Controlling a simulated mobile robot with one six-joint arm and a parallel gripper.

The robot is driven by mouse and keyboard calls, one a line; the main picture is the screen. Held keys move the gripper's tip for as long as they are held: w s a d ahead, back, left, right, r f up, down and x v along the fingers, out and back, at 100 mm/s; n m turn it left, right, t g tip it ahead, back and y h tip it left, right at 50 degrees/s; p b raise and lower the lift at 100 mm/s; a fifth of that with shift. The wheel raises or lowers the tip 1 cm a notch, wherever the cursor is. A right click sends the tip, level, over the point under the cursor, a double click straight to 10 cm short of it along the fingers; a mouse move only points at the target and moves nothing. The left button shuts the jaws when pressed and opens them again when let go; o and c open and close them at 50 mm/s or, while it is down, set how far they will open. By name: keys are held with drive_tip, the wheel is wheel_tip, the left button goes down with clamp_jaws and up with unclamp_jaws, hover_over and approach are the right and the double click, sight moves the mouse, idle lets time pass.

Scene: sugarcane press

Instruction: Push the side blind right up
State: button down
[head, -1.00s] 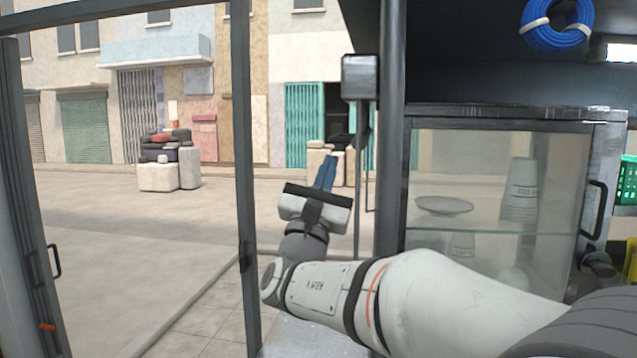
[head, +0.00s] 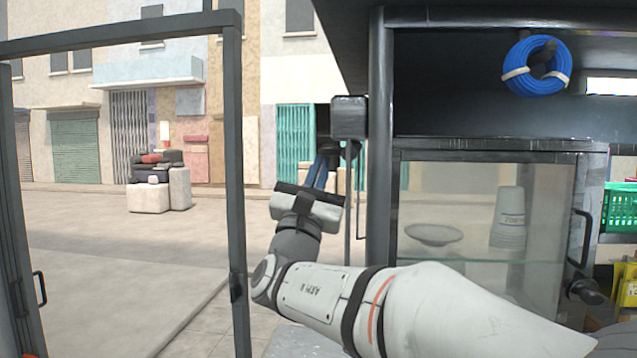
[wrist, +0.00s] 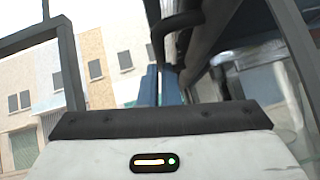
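My gripper (head: 318,170) points away from me and upward, with two blue fingers close together and only a thin gap between them. Nothing shows held. In the wrist view the fingers (wrist: 162,86) rise in front of a dark curved handle-like part and a long grey bar. A dark box-shaped end (head: 349,117), which may be part of the side blind, sits just above the fingertips beside the stall's post. A thin rod hangs below it. I cannot tell whether the fingertips touch it. No spread blind sheet is clear in either view.
The dark post (head: 380,150) stands right of the gripper, beside a glass cabinet (head: 480,235) holding a plate and cups. A blue hose coil (head: 519,82) hangs above. A dark frame (head: 236,190) stands to the left. Open street lies beyond.

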drive_tip(key=shift+s+d+r, duration=0.1)
drive_tip(key=shift+s+r, duration=0.05)
drive_tip(key=shift+r, duration=0.2)
